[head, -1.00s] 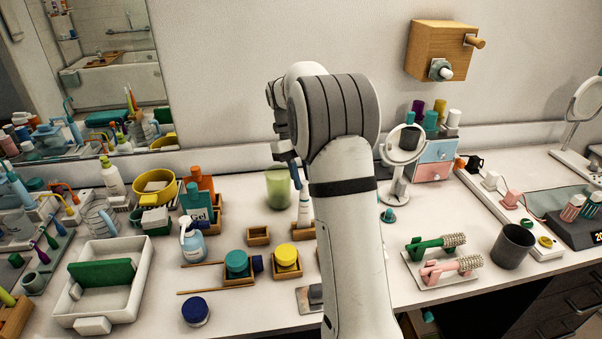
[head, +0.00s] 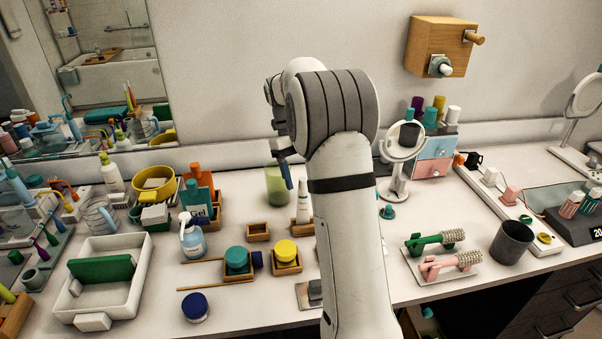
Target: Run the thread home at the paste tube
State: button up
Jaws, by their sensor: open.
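A white tube (head: 302,205) with a narrow top stands upright near the middle of the vanity, just left of my forearm, with its base in or behind a small wooden holder (head: 302,230). I take it to be the paste tube. My gripper (head: 288,178) hangs left of and a little above the tube's top, in front of the green translucent tumbler (head: 276,188). Its dark blue fingers point down and look empty and open. My arm hides part of the gripper and the area right of the tube. I cannot tell whether the tube has a cap or thread on top.
A small teal piece (head: 388,212) lies right of my arm by the round mirror (head: 404,142). A teal-lidded jar (head: 237,259), a yellow-lidded jar (head: 286,250) and an empty wooden box (head: 258,232) stand in front. A pump bottle (head: 192,238) stands left.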

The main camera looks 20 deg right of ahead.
jog(key=shift+s, duration=0.15)
jog(key=shift+s, duration=0.4)
jog(key=n, duration=0.2)
jog(key=n+h+b, duration=0.1)
jog(key=n, duration=0.1)
jog(key=shift+f+n+t+h, duration=0.1)
jog(key=shift+n+t+h, duration=0.2)
jog(key=shift+t, duration=0.1)
jog(key=shift+n+h+b, duration=0.3)
jog(key=shift+n+b, duration=0.05)
jog(key=shift+n, duration=0.55)
